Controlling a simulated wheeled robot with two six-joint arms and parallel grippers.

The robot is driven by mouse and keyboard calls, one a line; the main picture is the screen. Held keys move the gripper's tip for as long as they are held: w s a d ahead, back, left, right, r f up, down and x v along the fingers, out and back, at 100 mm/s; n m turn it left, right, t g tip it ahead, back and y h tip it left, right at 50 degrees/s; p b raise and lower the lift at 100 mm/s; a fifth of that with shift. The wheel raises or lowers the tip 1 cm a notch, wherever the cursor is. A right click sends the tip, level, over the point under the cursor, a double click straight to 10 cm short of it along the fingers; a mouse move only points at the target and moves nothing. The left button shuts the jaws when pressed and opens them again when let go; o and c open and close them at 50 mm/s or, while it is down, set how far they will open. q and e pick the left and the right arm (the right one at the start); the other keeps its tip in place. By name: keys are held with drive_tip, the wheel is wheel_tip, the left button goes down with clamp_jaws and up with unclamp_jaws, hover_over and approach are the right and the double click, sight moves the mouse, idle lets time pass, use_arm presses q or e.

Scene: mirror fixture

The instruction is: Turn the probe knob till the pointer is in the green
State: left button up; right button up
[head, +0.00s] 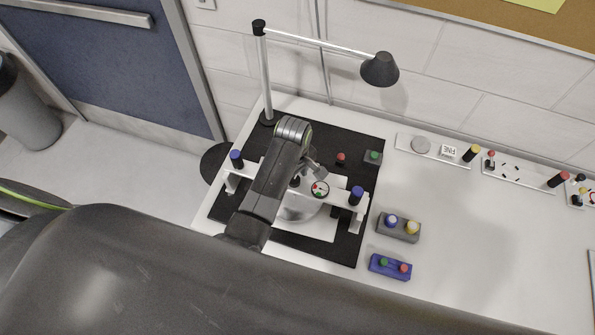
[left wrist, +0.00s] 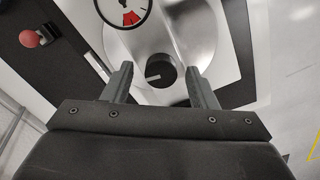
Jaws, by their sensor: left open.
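The black probe knob (left wrist: 160,72) has a white line pointing left and sits on a silvery round body. My left gripper (left wrist: 160,80) is open, with one finger to each side of the knob and gaps between them. The round gauge (left wrist: 124,9) is cut off at the top of the left wrist view. It has a white face, a red sector and a dark pointer; no green shows there. In the head view the gauge (head: 320,188) is on the white bridge, too small to read its pointer. My left arm covers part of the fixture. My right gripper is not in view.
The bridge has blue-topped posts (head: 357,194) at both ends and stands on a black mat (head: 362,150). A red button (left wrist: 29,38) is near the gauge. A lamp (head: 380,69) overhangs the back.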

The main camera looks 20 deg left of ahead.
use_arm(q)
drive_tip(key=shift+s, duration=0.15)
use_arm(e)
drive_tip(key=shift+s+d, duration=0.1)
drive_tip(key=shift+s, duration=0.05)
use_arm(q)
drive_tip(key=shift+c, duration=1)
drive_tip(key=c, duration=0.8)
drive_tip(key=shift+o, duration=0.2)
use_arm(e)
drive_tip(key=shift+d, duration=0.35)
use_arm(q)
drive_tip(key=shift+m, duration=0.4)
drive_tip(key=m, duration=0.4)
drive_tip(key=shift+m, duration=0.3)
drive_tip(key=m, duration=0.3)
drive_tip(key=shift+r+m, duration=0.1)
drive_tip(key=shift+m, duration=0.2)
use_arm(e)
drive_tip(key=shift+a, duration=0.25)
use_arm(q)
drive_tip(key=shift+m, duration=0.4)
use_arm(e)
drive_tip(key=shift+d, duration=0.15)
